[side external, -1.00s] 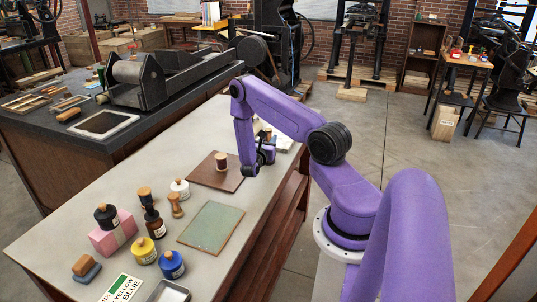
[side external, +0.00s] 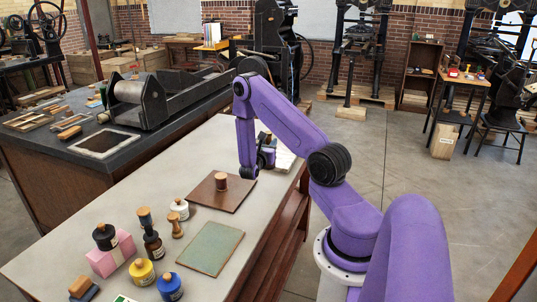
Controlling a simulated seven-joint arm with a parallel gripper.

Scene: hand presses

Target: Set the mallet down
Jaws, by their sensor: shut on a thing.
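My gripper (side external: 265,157) is at the far right part of the pale bench, partly hidden behind my own wrist. A small brown wooden piece (side external: 263,137) shows just above it; I take this as part of the mallet, shut in the jaws. The rest of the mallet, the fingertips and any contact with the bench are hidden. A brown board (side external: 203,197) lies on the bench left of the gripper, with a short wooden cylinder (side external: 221,182) standing on it.
White paper (side external: 285,159) lies right of the gripper. A dark press bed (side external: 140,105) stands on the left counter.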

